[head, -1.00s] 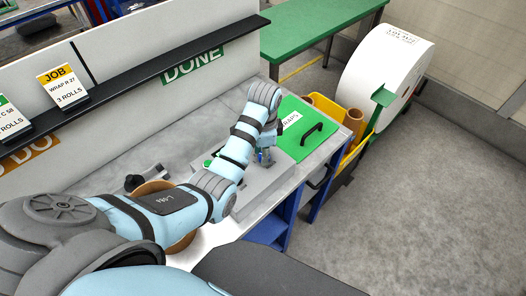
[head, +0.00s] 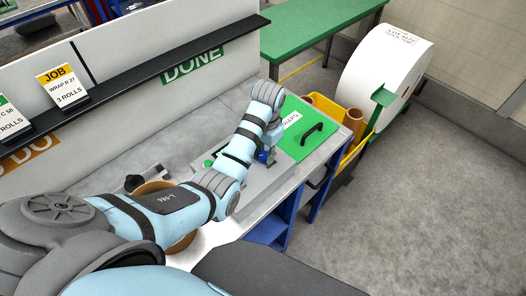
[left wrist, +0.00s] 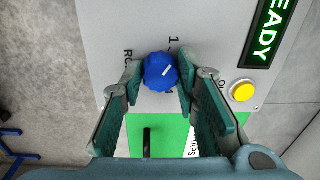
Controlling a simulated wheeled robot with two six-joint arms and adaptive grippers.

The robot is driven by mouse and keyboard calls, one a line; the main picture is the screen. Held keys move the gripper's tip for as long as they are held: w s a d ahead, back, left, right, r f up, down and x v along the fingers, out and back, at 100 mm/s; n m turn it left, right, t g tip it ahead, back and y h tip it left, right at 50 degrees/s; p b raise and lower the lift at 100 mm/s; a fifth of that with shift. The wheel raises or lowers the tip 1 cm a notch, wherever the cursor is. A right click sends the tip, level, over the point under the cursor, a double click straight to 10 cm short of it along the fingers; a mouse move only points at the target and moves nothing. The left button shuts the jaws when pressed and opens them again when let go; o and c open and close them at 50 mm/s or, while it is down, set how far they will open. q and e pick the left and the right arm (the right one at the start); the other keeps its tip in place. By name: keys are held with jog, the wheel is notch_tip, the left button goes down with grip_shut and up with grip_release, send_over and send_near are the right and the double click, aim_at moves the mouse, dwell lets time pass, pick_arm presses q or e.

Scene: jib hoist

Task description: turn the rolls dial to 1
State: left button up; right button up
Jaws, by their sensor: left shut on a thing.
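The rolls dial is a blue knob (left wrist: 160,72) with a white pointer line, on a light grey panel (left wrist: 205,25) in the left wrist view. Its pointer slants to the upper right of the picture. A "1" is printed just above the knob; part of the other lettering is hidden by my fingers. My left gripper (left wrist: 158,84) is shut on the knob, one finger on each side. In the head view my left gripper (head: 264,156) is at the panel, mostly behind my own wrist. My right gripper is not in view.
A yellow button (left wrist: 243,91) and a green "READY" display (left wrist: 272,32) sit right of the dial. A brown roll (head: 160,190) is near my left arm. Job cards (head: 62,86) stand on the black shelf.

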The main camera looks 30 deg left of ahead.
pick_arm(q)
jog(key=shift+n, duration=0.8)
jog(key=o, duration=1.2)
jog(key=shift+w, duration=0.1)
jog(key=shift+c, duration=0.2)
